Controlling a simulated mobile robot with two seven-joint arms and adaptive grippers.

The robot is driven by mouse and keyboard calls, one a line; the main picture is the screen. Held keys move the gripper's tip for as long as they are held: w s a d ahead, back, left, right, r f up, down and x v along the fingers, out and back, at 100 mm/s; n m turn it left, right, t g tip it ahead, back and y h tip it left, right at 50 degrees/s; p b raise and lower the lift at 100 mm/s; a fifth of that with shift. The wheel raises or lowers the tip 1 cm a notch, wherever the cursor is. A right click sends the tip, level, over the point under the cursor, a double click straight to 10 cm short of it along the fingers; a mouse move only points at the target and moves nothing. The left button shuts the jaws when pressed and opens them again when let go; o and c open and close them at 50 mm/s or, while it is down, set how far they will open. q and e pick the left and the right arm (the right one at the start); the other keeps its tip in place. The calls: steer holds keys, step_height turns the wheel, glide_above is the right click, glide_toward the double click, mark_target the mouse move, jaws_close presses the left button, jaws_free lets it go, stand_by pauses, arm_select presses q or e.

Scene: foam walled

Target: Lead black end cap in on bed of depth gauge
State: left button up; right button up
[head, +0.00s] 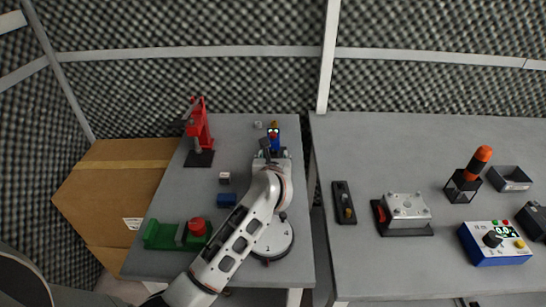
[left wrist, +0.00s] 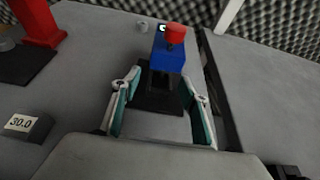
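The depth gauge appears to be the blue unit with a red top (head: 272,137) at the back of the left table. In the left wrist view, the blue body (left wrist: 170,58) stands on a dark base (left wrist: 158,98). My left gripper (head: 268,158) is in front of it. In the left wrist view, the fingers of the left gripper (left wrist: 160,84) are spread, with the gauge's dark lower part showing between them. I cannot pick out a black end cap; the dark parts between the fingers run together. My right gripper is out of view.
A red press (head: 198,135) stands left of the gauge. A small block (head: 224,178), a blue block (head: 227,200) and a green fixture (head: 178,235) are on the left table. A gap separates it from the right table (head: 360,275), which holds several devices.

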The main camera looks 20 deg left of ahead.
arm_select(q)
steer(key=shift+s, duration=0.15)
steer(key=v, duration=1.1)
steer(key=shift+s+d+r, duration=0.1)
steer(key=shift+s+d, duration=0.05)
steer(key=shift+s, duration=0.2)
steer(key=shift+r, duration=0.15)
